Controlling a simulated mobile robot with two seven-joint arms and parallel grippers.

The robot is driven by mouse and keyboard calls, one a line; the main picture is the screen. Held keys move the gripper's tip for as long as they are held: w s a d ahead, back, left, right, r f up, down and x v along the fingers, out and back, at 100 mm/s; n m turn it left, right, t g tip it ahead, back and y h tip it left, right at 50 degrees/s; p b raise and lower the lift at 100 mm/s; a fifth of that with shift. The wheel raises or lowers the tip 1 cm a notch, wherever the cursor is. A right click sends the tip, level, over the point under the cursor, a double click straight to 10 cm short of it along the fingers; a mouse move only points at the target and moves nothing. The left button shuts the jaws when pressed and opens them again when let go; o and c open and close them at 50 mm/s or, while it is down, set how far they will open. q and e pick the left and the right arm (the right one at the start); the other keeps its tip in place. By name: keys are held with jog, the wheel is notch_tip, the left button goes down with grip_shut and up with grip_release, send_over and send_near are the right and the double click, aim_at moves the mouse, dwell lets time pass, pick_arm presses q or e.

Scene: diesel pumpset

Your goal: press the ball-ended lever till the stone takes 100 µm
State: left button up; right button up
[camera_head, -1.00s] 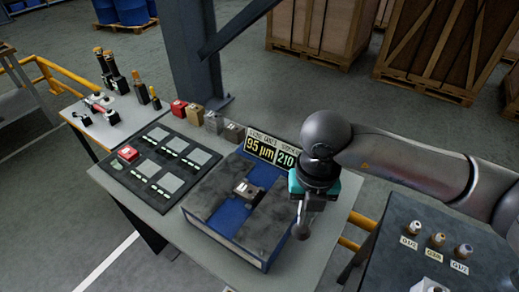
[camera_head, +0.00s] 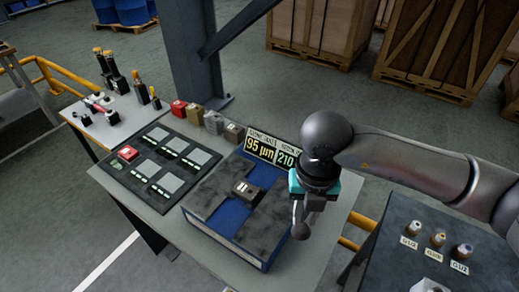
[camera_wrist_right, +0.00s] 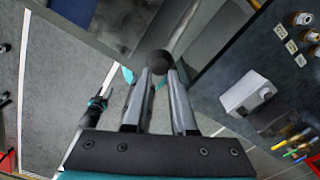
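The ball-ended lever (camera_head: 300,231) stands at the right front of the blue-and-grey block on the table. Its dark ball (camera_wrist_right: 158,62) shows at my right fingertips in the right wrist view. My right gripper (camera_head: 303,213) points down onto it from above. Its two fingers stand apart, one to each side of the ball; whether they clamp it is unclear. A dark, teal-marked shape resembling my left gripper (camera_wrist_right: 95,105) shows small in the wrist view.
A dark panel (camera_head: 160,165) with several pale squares and a red block lies left of the blue-and-grey block (camera_head: 205,195). Several small blocks stand behind. A dark bench with labelled knobs (camera_head: 437,240) is at the right. A steel column (camera_head: 190,50) rises behind the table.

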jog(key=shift+f, duration=0.15)
jog(key=shift+f+b, duration=1.75)
jog(key=shift+b, duration=0.1)
notch_tip(320, 180, down, 6)
jog(key=s+a+b, duration=0.1)
jog(key=s+b, duration=0.1)
jog(key=b, duration=0.2)
jog(key=shift+s+a+r+b, duration=0.15)
jog(key=shift+s+a+b, duration=0.1)
jog(key=shift+b, duration=0.15)
notch_tip(320, 180, up, 13)
jog(key=p, duration=0.7)
send_over(302, 227)
jog(key=shift+w+d, duration=0.1)
jog(key=shift+w, duration=0.05)
jog(key=shift+f, duration=0.2)
